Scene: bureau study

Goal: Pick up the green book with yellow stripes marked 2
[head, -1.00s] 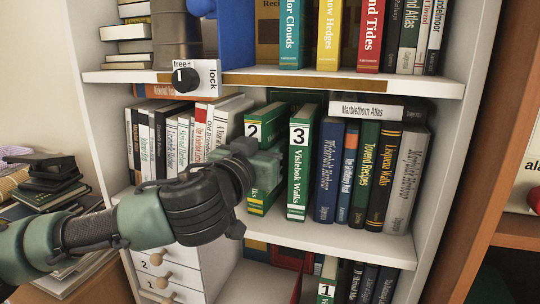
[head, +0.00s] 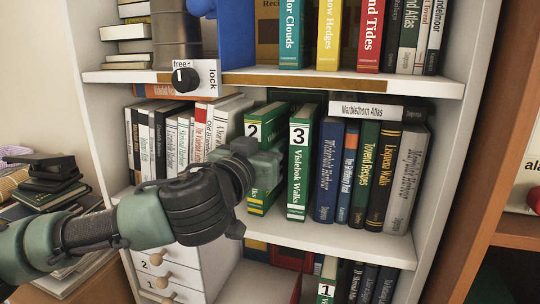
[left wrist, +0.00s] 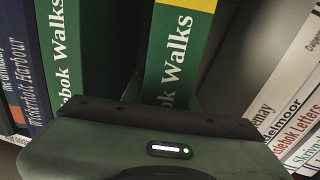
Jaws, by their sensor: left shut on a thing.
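The green book with yellow stripes marked 2 (head: 254,129) stands upright on the middle shelf, its number label and top showing above my gripper. My left gripper (head: 266,163) is at the middle of its spine and shut on it, hiding part of the spine. In the left wrist view, the book's green spine (left wrist: 176,60) with yellow and white bands rises from behind the gripper body (left wrist: 165,140); the fingertips are hidden there. The green book marked 3 (head: 299,170) stands just to the right. My right gripper is not in view.
Paler books (head: 190,140) stand to the left on the same shelf, with a gap beside book 2. Dark books (head: 328,170) stand right of book 3 under the flat Marblethorn Atlas (head: 365,111). The shelf above (head: 430,85) closes the space overhead.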

